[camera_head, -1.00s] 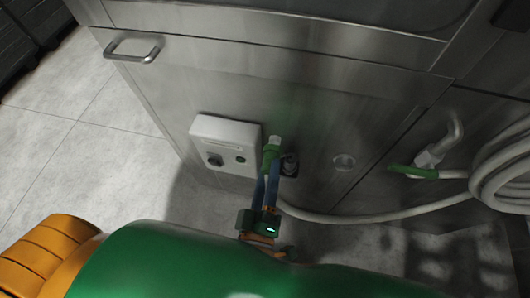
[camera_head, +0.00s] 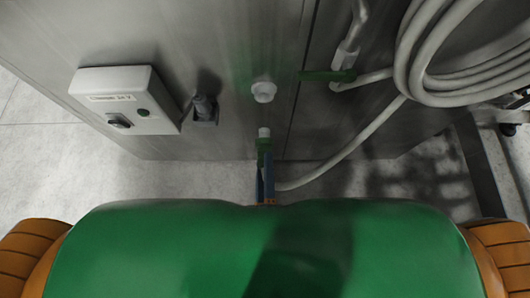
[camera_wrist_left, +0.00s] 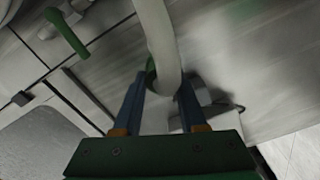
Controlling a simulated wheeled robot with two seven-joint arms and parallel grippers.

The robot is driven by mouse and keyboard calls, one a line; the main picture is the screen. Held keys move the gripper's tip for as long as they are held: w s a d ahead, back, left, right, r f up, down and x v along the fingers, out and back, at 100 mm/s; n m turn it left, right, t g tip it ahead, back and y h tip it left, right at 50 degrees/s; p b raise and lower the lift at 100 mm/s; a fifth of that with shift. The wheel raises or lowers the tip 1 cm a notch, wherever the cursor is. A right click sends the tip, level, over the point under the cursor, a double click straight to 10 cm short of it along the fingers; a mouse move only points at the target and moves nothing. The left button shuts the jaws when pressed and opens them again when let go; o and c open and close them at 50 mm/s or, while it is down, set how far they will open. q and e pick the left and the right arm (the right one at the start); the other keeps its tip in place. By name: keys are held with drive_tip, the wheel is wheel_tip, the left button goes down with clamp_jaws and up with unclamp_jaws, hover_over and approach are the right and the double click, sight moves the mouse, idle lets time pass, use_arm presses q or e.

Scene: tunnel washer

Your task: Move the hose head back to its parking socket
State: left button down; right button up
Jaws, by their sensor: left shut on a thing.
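The hose head (camera_head: 264,146), green with a white tip, stands tip-up in front of the steel panel. My left gripper (camera_head: 265,170) is shut on it from below. In the left wrist view, the white hose (camera_wrist_left: 157,40) runs between my left fingers (camera_wrist_left: 160,95), and a bit of the green head shows behind it. A white round fitting (camera_head: 264,91) sits on the panel just above the tip, apart from it in the picture. A dark fitting (camera_head: 204,110) is further left. I cannot tell which of these is the parking socket. My right gripper is out of view.
A white control box (camera_head: 126,101) is on the panel at left. A pipe with a green lever (camera_head: 328,76) is to the right of the round fitting. A coiled white hose (camera_head: 409,55) hangs at upper right. Bare floor lies at the left.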

sight(264, 130)
use_arm(q)
drive_tip(key=shift+w, duration=4)
drive_tip(key=shift+w, duration=0.95)
drive_tip(key=shift+w, duration=0.4)
